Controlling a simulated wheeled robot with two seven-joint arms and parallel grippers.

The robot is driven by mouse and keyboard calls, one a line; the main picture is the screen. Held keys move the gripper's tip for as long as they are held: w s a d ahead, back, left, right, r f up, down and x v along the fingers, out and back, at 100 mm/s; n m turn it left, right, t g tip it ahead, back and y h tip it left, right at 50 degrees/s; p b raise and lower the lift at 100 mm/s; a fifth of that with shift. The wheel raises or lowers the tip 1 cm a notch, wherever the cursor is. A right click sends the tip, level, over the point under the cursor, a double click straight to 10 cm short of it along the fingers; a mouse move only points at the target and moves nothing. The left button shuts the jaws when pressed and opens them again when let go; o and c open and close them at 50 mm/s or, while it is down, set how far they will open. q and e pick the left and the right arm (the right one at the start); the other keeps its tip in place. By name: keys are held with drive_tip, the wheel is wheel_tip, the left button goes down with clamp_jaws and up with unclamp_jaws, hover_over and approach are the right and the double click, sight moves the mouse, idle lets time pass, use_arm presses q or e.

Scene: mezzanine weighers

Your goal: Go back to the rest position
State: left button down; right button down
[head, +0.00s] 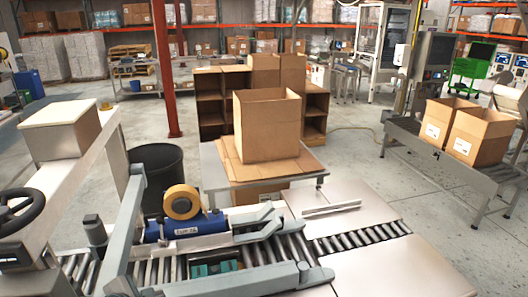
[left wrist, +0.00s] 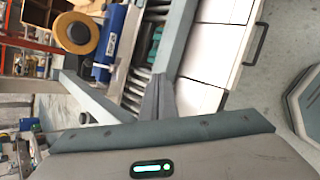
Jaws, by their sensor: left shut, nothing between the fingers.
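My left gripper (left wrist: 155,84) shows in the left wrist view as two dark grey fingers meeting in front of a grey-green palm bar. They are shut and empty. The carton sealer's blue tape head (left wrist: 115,45) is ahead of them; a grey side rail (left wrist: 183,48) lies in line with the fingertips, and I cannot tell if they touch. In the head view the sealer's blue tape unit (head: 185,226) with its roll of tape is at lower centre. The left gripper is hard to make out against the machine there. My right gripper is not in view.
An open carton (head: 267,127) stands on a grey table (head: 212,165) behind the sealer. A closed box (head: 60,130) is at left, and a dark bin (head: 160,165) beside the table. Two open cartons (head: 478,137) stand on a conveyor at right. Floor (head: 350,165) between is clear.

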use_arm(q)
wheel_tip(320, 180, down, 27)
drive_tip(key=m+g+b, duration=0.2)
drive_tip(key=m+b, duration=0.3)
drive_tip(key=m, duration=0.1)
drive_tip(key=s+f+m+g+y+b, duration=0.1)
drive_tip(key=s+f+m+b, duration=0.3)
drive_tip(key=f, duration=0.6)
drive_tip(key=s+f+m+g+p, duration=0.1)
drive_tip(key=s+f+m, duration=0.1)
drive_tip(key=s+f, duration=0.65)
drive_tip(key=s+d+f+m+g+b, duration=0.15)
drive_tip(key=s+f+m, duration=0.25)
drive_tip(key=s+f, duration=0.4)
drive_tip(key=s+f+m+b, duration=0.25)
drive_tip(key=s+f, duration=0.35)
drive_tip(key=f, duration=0.5)
drive_tip(key=s+f+m+g+b, duration=0.1)
drive_tip(key=s+f+m, duration=0.3)
drive_tip(key=s, duration=0.7)
drive_tip(key=s+f+m+g+b, duration=0.1)
drive_tip(key=s+f+m, duration=0.3)
drive_tip(key=s, duration=0.7)
wheel_tip(320, 180, down, 3)
drive_tip(key=shift+d+r+m+y+b, duration=0.1)
drive_tip(key=shift+d+m+y+b, duration=0.25)
drive_tip(key=shift+b, duration=0.3)
